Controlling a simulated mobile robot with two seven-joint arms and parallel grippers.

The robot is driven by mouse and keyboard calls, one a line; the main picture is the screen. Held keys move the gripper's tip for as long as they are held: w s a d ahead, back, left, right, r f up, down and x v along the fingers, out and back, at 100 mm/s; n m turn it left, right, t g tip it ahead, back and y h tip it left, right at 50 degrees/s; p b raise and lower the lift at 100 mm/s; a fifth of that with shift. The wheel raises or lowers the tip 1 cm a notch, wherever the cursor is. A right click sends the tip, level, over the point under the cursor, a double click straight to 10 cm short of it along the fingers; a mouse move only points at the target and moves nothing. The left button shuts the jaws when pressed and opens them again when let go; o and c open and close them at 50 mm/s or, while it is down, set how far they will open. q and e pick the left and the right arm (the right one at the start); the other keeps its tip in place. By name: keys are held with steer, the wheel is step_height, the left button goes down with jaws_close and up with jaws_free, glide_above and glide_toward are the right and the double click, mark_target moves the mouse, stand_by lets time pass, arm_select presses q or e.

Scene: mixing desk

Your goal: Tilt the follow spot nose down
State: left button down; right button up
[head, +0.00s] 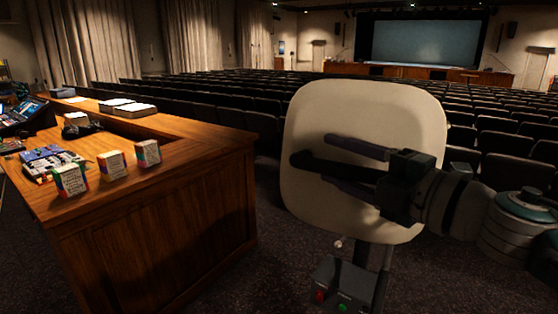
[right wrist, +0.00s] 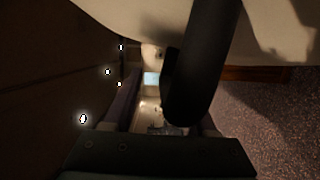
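The follow spot (head: 364,110) shows in the head view as a large cream housing with rounded corners, on a dark stand (head: 372,257). A thick black handle bar (head: 312,161) sticks out from it. My right gripper (head: 337,162) reaches in from the right, its two fingers spread above and below the bar. In the right wrist view the bar (right wrist: 200,70) crosses close to the right finger, with a clear gap to the left finger, so the gripper looks open. Whether the bar touches a finger is unclear. The housing's edge (right wrist: 90,12) fills the top. My left gripper is out of view.
A dark box (head: 345,284) with a red and a green button sits low on the stand. A wooden desk (head: 165,210) with small cartons (head: 112,164), papers and a mixing console (head: 25,115) stands at left. Rows of seats (head: 240,105) fill the back.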

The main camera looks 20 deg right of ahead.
steer(key=shift+f, duration=0.1)
steer(key=b+v, duration=0.2)
steer(key=v, duration=0.6)
steer(key=shift+s+d, duration=0.1)
steer(key=shift+s, duration=0.2)
steer(key=shift+s+d, duration=0.25)
steer(key=shift+s, duration=0.35)
